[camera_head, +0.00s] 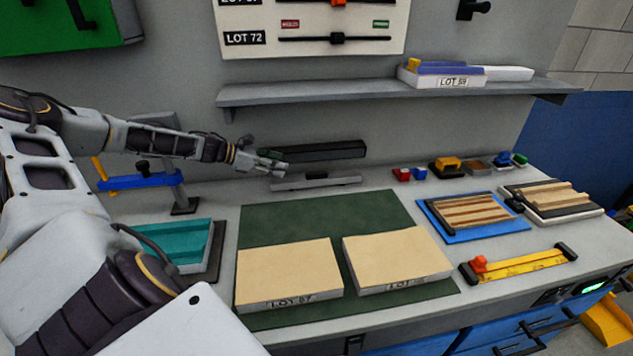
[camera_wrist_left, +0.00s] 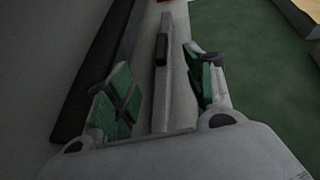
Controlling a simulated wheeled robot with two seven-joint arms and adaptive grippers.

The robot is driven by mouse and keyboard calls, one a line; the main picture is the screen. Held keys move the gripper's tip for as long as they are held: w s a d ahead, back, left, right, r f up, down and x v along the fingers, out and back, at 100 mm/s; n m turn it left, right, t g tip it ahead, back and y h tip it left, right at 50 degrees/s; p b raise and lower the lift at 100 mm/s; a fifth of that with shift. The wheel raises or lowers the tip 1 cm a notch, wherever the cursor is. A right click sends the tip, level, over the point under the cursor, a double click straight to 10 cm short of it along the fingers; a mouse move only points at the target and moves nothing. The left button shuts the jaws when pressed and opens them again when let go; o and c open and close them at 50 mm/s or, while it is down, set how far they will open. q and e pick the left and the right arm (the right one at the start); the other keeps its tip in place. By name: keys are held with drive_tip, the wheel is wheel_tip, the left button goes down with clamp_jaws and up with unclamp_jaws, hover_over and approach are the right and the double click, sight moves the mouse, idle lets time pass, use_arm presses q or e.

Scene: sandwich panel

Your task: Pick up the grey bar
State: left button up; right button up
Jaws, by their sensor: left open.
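The grey bar (camera_head: 330,182) lies on the workbench below the wall, with a small dark grip at its middle. It also shows in the left wrist view (camera_wrist_left: 167,92), running lengthwise between the two fingers. My left gripper (camera_head: 272,163) is open and empty, near the bar's left end. In the left wrist view my left gripper (camera_wrist_left: 160,88) has its green-padded fingers on either side of the bar, apart from it as far as I can see. Whether the fingers are down at the bar's height, I cannot tell. My right gripper is not in view.
A long dark block (camera_head: 325,151) lies just behind the bar, close to the left fingers. A green mat (camera_head: 312,217) with two tan panels (camera_head: 288,272) is in front. A teal tray (camera_head: 178,243) and a blue clamp (camera_head: 140,181) stand at left. A shelf (camera_head: 350,89) overhangs behind.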

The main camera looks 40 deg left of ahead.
use_arm(q)
drive_tip(key=shift+w+f, duration=0.1)
drive_tip(key=shift+w, duration=0.05)
hover_over(299, 182)
drive_tip(key=f, duration=0.3)
drive_tip(key=shift+s+a+f, duration=0.15)
drive_tip(key=shift+s+f, duration=0.05)
drive_tip(key=shift+w+f, duration=0.15)
drive_tip(key=shift+w, duration=0.15)
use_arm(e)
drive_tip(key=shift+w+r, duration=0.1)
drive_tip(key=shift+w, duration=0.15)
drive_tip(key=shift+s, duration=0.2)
